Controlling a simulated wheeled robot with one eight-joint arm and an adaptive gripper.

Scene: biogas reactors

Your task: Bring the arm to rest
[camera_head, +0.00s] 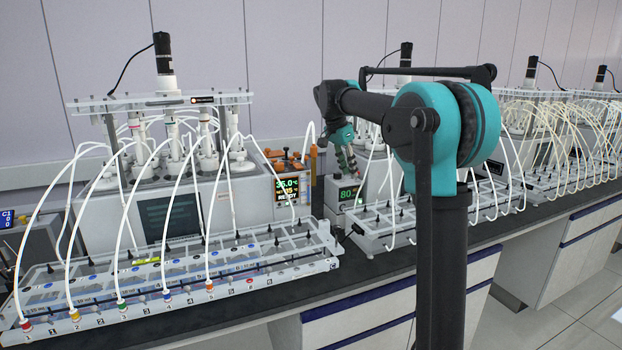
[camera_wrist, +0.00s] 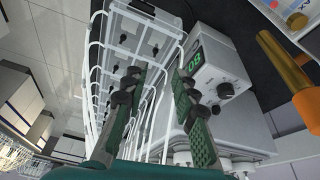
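My arm, teal and black, stands in the right half of the head view and reaches over the bench. My gripper (camera_head: 346,158) is partly hidden behind machine parts and tubes, close to a grey box with a green display (camera_head: 348,194). In the wrist view my gripper (camera_wrist: 158,82) has its two green fingers apart. No held object shows between them; white tubes and a clear rack (camera_wrist: 142,35) lie behind the gap. The grey box (camera_wrist: 224,88) with its black knob is just right of the right finger. I cannot tell whether they touch.
A large reactor unit (camera_head: 165,200) with white tubes and a tube rack (camera_head: 190,285) fills the left. Further reactors (camera_head: 560,120) line the bench to the right. Orange items (camera_head: 290,162) stand between the units; an orange-handled piece (camera_wrist: 284,62) is right of the gripper. The floor (camera_head: 575,315) is clear.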

